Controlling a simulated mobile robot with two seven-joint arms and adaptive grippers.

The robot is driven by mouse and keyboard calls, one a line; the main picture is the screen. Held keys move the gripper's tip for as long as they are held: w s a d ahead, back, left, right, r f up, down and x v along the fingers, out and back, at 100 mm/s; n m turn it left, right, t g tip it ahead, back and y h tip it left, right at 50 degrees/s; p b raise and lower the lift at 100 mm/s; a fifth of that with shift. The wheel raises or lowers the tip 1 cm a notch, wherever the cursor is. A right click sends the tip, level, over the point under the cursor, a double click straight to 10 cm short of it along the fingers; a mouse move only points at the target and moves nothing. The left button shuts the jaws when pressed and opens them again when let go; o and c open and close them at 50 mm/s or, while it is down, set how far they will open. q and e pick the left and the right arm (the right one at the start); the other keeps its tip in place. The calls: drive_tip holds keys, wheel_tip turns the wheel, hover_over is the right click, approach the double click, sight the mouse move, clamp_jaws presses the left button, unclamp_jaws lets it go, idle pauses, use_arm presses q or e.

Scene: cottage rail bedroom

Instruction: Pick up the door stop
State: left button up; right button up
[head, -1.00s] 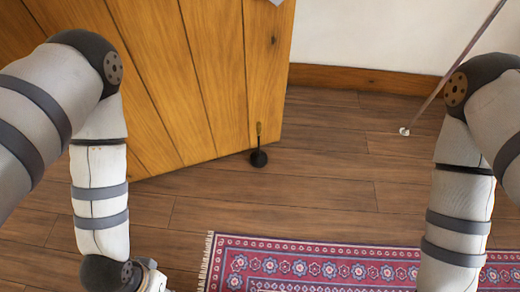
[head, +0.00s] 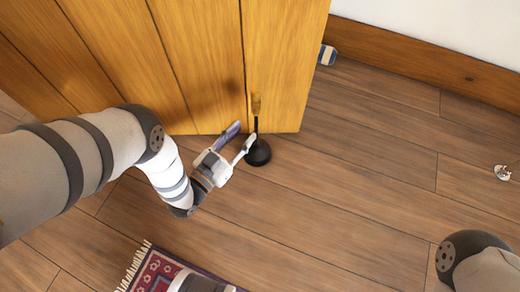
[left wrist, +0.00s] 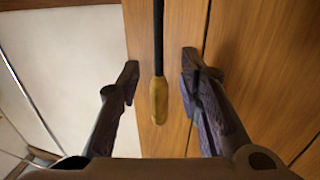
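The door stop (head: 258,153) stands upright on the floor by the lower free edge of the wooden door. It has a round black base, a thin black rod and a yellowish wooden handle (head: 256,105). My left gripper (head: 245,131) is open just left of the rod, with its fingers pointing toward it. In the left wrist view, the rod and handle (left wrist: 159,100) lie between the two spread fingers (left wrist: 155,78), with gaps on both sides. No contact is visible. My right gripper is out of view; part of my right arm shows at lower right.
The wooden door (head: 190,60) rises close behind the left gripper. A patterned red rug (head: 155,270) lies at the lower left. A small blue-striped thing (head: 327,54) sits by the baseboard (head: 420,62). A small whitish thing (head: 502,172) lies at right.

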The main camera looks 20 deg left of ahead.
sight(255, 120)
use_arm(q)
drive_tip(key=b+x, duration=0.1)
drive_tip(key=x, duration=0.2)
drive_tip(key=b+x, duration=0.1)
drive_tip(key=x, duration=0.2)
drive_tip(key=shift+w+d+r, duration=0.2)
drive_tip(key=shift+w, duration=0.1)
clamp_jaws()
drive_tip(key=shift+r, duration=0.2)
